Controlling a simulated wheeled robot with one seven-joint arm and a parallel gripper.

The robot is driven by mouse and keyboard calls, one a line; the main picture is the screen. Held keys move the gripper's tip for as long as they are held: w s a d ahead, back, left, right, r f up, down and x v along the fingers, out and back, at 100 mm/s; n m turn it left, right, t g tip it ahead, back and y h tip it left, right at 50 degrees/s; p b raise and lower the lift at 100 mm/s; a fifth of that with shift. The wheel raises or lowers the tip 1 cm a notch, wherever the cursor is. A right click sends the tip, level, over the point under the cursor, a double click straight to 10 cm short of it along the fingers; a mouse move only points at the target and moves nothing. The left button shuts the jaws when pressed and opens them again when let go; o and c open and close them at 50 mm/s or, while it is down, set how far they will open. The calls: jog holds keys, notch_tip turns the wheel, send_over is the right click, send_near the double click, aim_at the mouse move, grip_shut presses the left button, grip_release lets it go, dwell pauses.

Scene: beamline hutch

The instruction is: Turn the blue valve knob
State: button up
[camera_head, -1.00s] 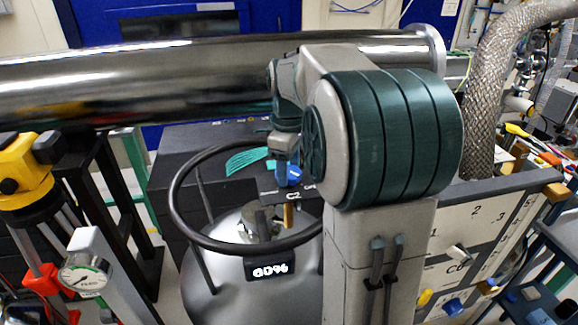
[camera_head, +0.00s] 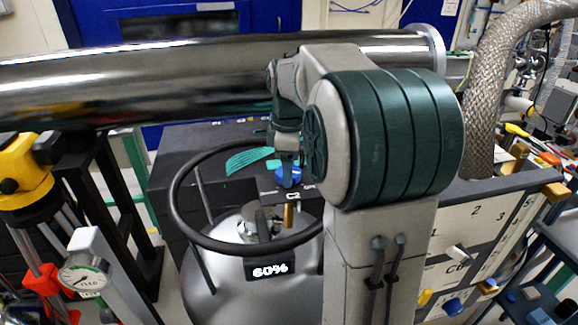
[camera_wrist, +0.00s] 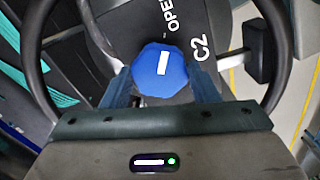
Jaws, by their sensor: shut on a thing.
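The blue valve knob (camera_head: 289,177) sits on top of a grey metal dewar (camera_head: 215,285), inside its black ring handle. In the wrist view the knob (camera_wrist: 160,71) is a faceted blue cap with a white bar, close to upright there and leaning slightly. My gripper (camera_wrist: 162,82) is shut on the knob, with one finger at each side. In the head view my gripper (camera_head: 287,158) comes down on the knob from above, its fingers hardly showing. A dark plate (camera_wrist: 186,28) beside the knob reads "OPE…", cut off or covered, and "C2".
The black ring handle (camera_head: 178,215) surrounds the knob and my gripper. A display (camera_head: 269,270) on the dewar reads 60%. A large steel pipe (camera_head: 200,75) runs behind. A gauge post (camera_head: 84,275) stands left; a labelled cabinet (camera_head: 480,220) stands right.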

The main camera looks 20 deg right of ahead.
jog(key=shift+r, duration=0.1)
jog(key=o, duration=1)
notch_tip(320, 180, up, 14)
jog(key=shift+f, duration=0.1)
